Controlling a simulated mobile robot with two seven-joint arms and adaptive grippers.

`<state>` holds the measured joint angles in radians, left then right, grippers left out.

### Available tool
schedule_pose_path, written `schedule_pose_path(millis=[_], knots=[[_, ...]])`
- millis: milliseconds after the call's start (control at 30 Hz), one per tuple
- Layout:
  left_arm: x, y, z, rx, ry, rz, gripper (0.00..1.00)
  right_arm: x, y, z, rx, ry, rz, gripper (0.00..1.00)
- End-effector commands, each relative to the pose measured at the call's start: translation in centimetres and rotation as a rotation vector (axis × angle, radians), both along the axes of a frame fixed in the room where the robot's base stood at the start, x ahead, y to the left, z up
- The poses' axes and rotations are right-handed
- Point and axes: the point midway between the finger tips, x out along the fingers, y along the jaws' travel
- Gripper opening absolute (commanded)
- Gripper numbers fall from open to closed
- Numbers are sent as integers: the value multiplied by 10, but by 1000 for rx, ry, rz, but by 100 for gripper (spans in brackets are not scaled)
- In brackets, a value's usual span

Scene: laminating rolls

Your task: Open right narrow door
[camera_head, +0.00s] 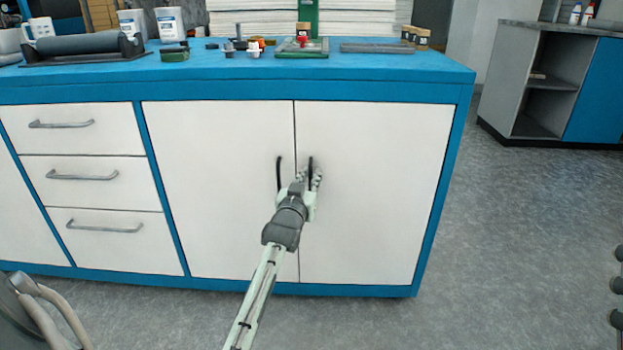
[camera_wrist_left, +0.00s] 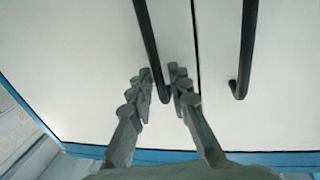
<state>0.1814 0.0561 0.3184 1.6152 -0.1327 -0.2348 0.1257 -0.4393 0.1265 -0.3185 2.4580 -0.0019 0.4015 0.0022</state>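The right narrow door (camera_head: 385,190) is a white panel in the blue-framed cabinet, and it looks shut, level with the left door (camera_head: 215,190). Its black bar handle (camera_head: 311,172) is upright near the seam. My left gripper (camera_head: 316,178) is at this handle. In the left wrist view the fingers of my left gripper (camera_wrist_left: 161,75) stand on both sides of one end of the handle (camera_wrist_left: 151,45), with a small gap showing; contact is unclear. The left door's handle (camera_wrist_left: 245,50) is to the right there. My right gripper is out of view.
The blue worktop (camera_head: 230,68) carries a roller device (camera_head: 80,45), white containers (camera_head: 170,24) and small parts. White drawers (camera_head: 70,125) are left of the doors.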

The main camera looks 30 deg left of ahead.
Motion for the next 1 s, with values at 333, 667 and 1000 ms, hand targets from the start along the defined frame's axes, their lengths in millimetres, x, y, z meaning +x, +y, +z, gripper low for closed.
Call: schedule_pose_path(millis=[333,667,1000], knots=[[5,2,0,1,1,0,17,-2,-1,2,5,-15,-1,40],[4,2,0,1,1,0,0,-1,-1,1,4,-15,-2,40],[5,1,-1,-1,2,0,0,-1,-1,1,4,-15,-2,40]])
